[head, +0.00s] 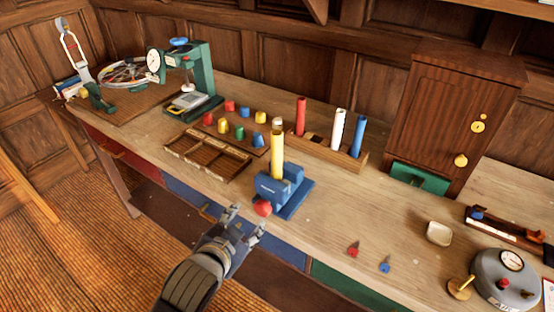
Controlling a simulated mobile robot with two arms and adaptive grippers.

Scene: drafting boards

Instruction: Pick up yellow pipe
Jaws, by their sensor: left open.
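The yellow pipe (277,153) stands upright in a blue vise (275,187) near the front edge of the workbench. The top of the pipe looks metallic or pale. The vise has a red knob (263,208) at its front. My left gripper (246,223) is open and empty, in front of the bench edge, below and slightly left of the vise. It is apart from the pipe. My right gripper is not in view.
Behind the vise, a wooden rack (331,150) holds red, white and blue pipes. Left of it are several coloured pegs and an empty wooden tray (207,158). A wooden cabinet (447,120) stands at the back right. Bench surface right of the vise is mostly clear.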

